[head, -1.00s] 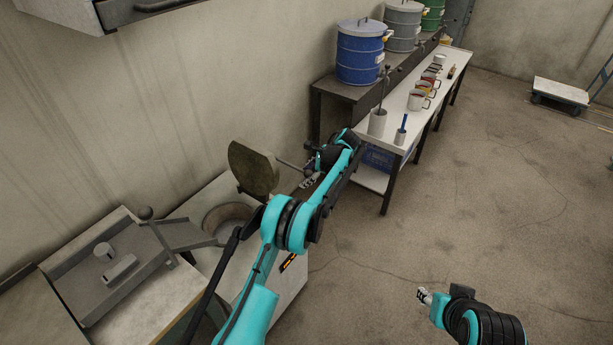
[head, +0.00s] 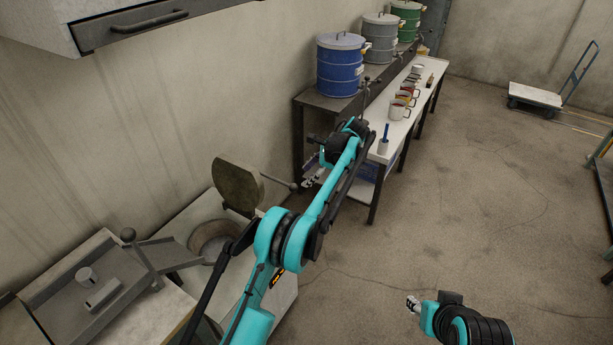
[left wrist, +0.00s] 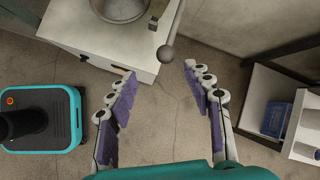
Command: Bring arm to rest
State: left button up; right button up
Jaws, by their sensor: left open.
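My left gripper (head: 313,183) is at the end of the outstretched teal arm, near the furnace lid's handle. In the left wrist view its purple-padded fingers (left wrist: 160,74) are spread and empty. The round knob (left wrist: 166,53) of the lid handle lies in line with the gap between the fingertips; I see no contact. The lid (head: 238,184) stands raised beside the round furnace opening (head: 215,240). My right gripper (head: 413,304) is low at the right over bare floor. It is small, and I cannot tell its jaw state.
A long table (head: 420,88) bears several mugs (head: 398,110) and a blue-handled tool in a cup (head: 383,146). Drums, one blue (head: 341,66), stand on a shelf behind. A cart (head: 536,96) stands far right.

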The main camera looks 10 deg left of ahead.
pick_arm(q)
jog(key=shift+r, duration=0.1)
jog(key=s+a+r+n+t+h+b, duration=0.15)
jog(key=s+r+n, duration=0.25)
jog(key=s+r, duration=0.45)
jog(key=s+a+r+n+t+h, duration=0.1)
jog(key=s+r+n+h, duration=0.3)
jog(key=s, duration=0.7)
jog(key=s+f+n+t, duration=0.2)
jog(key=s+f+n, duration=0.1)
jog(key=s, duration=0.8)
jog(key=s+f+n+t+h+b, duration=0.1)
jog(key=s+f+n, duration=0.3)
jog(key=s, duration=0.8)
notch_tip(320, 180, down, 2)
jog(key=shift+s+d+f+n+t, duration=0.1)
jog(key=shift+s+d+n+t, duration=0.2)
jog(key=shift+d+t, duration=0.1)
